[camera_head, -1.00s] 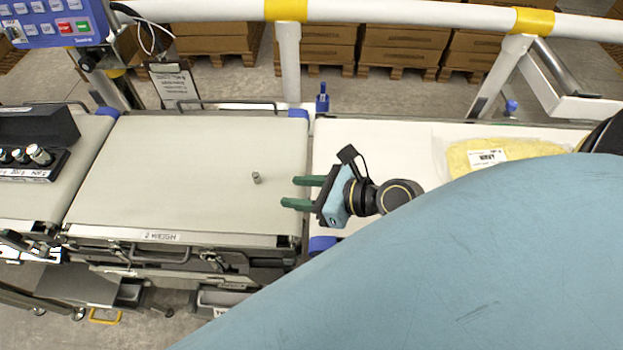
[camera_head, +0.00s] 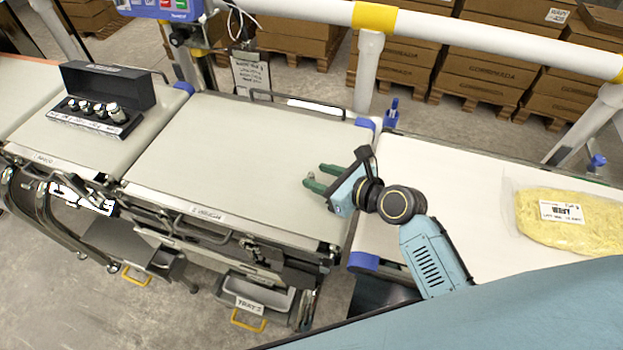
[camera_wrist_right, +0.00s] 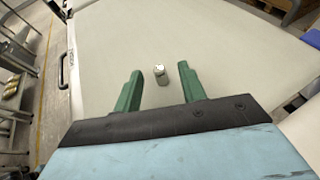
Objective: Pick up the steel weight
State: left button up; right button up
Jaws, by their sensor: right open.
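The steel weight (camera_wrist_right: 160,75) is a small grey metal cylinder standing on the weigh belt (camera_head: 235,140). In the right wrist view it sits between the two green fingertips of my right gripper (camera_wrist_right: 158,78), with a gap on each side. In the head view the weight (camera_head: 311,177) is tiny and partly lost beside the fingers of my right gripper (camera_head: 319,178). That gripper is open and empty, low over the belt's right part. My left gripper is not in view.
A black case (camera_head: 108,90) with several metal weights stands on the belt section at the left. A yellow bagged pack (camera_head: 568,222) lies on the white surface at the right. A white rail (camera_head: 470,32) runs behind. Most of the weigh belt is clear.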

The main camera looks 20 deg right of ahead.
jog(key=shift+x, duration=0.75)
grip_shut()
